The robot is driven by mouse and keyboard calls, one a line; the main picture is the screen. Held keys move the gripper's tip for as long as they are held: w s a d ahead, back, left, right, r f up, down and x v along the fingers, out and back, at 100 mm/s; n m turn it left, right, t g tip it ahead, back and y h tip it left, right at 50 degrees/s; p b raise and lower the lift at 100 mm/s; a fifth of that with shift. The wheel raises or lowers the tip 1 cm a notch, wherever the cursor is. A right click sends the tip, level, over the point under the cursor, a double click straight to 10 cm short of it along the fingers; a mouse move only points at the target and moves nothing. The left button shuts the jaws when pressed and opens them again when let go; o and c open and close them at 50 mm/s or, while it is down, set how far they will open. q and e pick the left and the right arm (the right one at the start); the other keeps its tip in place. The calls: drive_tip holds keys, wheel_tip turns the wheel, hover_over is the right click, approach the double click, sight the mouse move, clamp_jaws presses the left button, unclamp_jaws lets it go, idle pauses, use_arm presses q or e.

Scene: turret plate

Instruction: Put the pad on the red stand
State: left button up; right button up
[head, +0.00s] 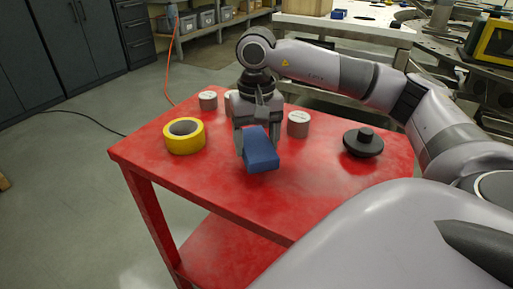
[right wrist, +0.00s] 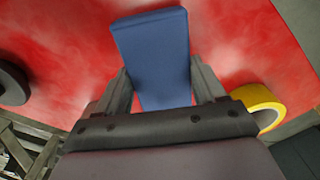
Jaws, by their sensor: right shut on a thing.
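The pad (head: 261,150) is a blue block. It is held between the fingers of my right gripper (head: 250,135), over the red stand (head: 215,220), a red-topped table with a lower shelf. In the right wrist view the pad (right wrist: 153,50) sticks out beyond the two fingers, which press on its sides, with the red top (right wrist: 60,50) behind it. In the head view the pad is tilted, its near end lower. I cannot tell whether it touches the top. My left gripper is not in view.
A yellow tape roll (head: 184,136) lies left of the pad. Pale cans (head: 298,124) (head: 208,100) stand behind it, one partly hidden by my gripper. A black knobbed disc (head: 363,143) sits at the right. The front of the red top is clear.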

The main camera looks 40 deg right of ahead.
sight(257, 142)
drive_tip(key=shift+f, duration=1.7)
drive_tip(key=shift+f, duration=0.15)
drive_tip(key=o, duration=1)
wheel_tip(257, 142, up, 12)
drive_tip(key=shift+r+p, duration=0.2)
drive_tip(key=shift+p, duration=0.2)
drive_tip(key=shift+s, duration=0.1)
